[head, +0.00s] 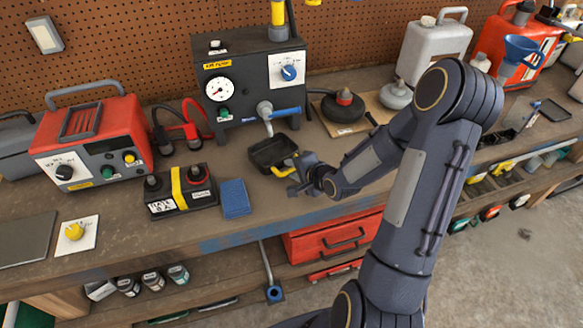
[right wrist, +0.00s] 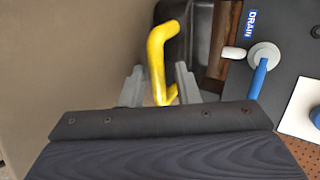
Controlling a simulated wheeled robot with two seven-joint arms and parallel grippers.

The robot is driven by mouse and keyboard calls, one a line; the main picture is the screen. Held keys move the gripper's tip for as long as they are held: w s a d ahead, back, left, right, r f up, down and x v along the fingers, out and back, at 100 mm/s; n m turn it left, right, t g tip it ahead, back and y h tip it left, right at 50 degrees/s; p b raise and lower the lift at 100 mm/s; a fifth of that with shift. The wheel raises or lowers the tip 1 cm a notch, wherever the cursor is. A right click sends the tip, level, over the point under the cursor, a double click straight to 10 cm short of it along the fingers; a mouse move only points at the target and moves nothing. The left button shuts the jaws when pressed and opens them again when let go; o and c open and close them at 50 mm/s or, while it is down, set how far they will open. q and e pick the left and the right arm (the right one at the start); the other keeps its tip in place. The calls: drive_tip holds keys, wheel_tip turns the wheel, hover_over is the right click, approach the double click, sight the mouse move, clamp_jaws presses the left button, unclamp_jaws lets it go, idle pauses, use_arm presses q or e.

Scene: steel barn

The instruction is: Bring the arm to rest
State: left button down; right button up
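My right gripper (head: 296,178) is at the front edge of the bench, beside the yellow handle (head: 283,170) of a black pan (head: 262,150). In the right wrist view its two grey fingers (right wrist: 158,88) stand apart, with the yellow handle (right wrist: 156,50) showing between them and gaps beside it. I see no clear contact. The black pan (right wrist: 176,20) shows only in part there. The pan sits on the bench below the spout of the black oil machine (head: 252,85). My right arm reaches in from the lower right, bent at the elbow. My left gripper is not in view.
A blue block (head: 235,198) and a black battery (head: 181,192) lie left of the pan. A red charger (head: 92,143) stands further left. A grey jug (head: 433,48) and red can (head: 522,50) stand behind my arm. Bare floor (head: 510,255) lies at the right.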

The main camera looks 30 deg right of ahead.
drive_tip(key=v, duration=0.7)
drive_tip(key=shift+w, duration=0.1)
drive_tip(key=shift+r+n, duration=0.4)
drive_tip(key=s+a+r+n+g+y, duration=0.1)
drive_tip(key=s+a+r+n+g, duration=0.1)
drive_tip(key=s, duration=0.4)
drive_tip(key=s+a+r+n+g, duration=0.2)
drive_tip(key=s+a+r+n, duration=0.3)
drive_tip(key=s+a+n, duration=0.1)
drive_tip(key=s+a+r+n+g+y, duration=0.1)
drive_tip(key=s+a+r+n, duration=0.3)
drive_tip(key=s+n, duration=0.2)
drive_tip(key=shift+s+a+r+g+y, duration=0.15)
drive_tip(key=shift+s+r+g+y, duration=0.2)
drive_tip(key=shift+s, duration=0.7)
drive_tip(key=shift+f, duration=0.1)
